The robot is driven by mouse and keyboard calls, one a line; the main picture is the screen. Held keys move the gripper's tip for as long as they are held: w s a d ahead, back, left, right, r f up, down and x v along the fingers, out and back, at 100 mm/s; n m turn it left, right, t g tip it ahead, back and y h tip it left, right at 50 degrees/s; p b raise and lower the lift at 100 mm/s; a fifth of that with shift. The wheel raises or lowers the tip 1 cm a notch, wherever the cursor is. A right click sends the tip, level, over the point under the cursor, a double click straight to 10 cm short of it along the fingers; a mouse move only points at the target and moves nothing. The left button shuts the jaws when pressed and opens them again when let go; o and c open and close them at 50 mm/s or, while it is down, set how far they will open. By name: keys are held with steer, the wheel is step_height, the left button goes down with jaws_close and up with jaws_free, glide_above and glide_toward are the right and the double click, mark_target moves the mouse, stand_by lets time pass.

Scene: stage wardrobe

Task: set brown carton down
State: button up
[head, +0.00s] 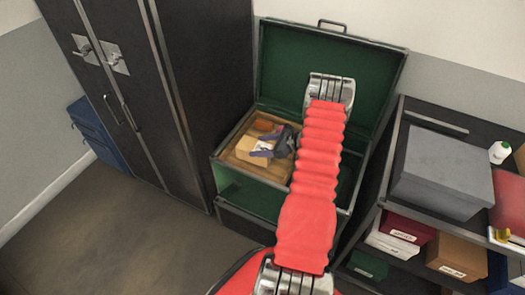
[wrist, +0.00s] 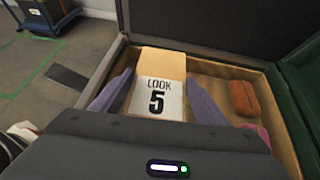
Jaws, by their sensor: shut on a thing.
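The brown carton (head: 250,146) has a white label, which reads "LOOK 5" in the wrist view (wrist: 162,62). My gripper (head: 266,145) is shut on it, with one purple finger on each side; the fingers also show in the wrist view (wrist: 157,95). The carton is over or in the tan-floored tray (head: 241,166) at the left of the open green trunk (head: 285,62). I cannot tell whether its underside touches the tray floor. My gripper body hides the near part of the tray in the wrist view.
An orange-brown pouch (wrist: 243,98) lies in the tray right of the carton, with a pink item (wrist: 262,134) nearer. The trunk's raised lid stands behind. A black wardrobe (head: 150,80) is at the left; a shelf unit with a grey box (head: 442,172) is at the right.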

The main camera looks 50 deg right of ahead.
steer(key=shift+f, duration=1.85)
steer(key=o, duration=1.5)
steer(key=shift+f, duration=0.1)
steer(key=v, duration=1.2)
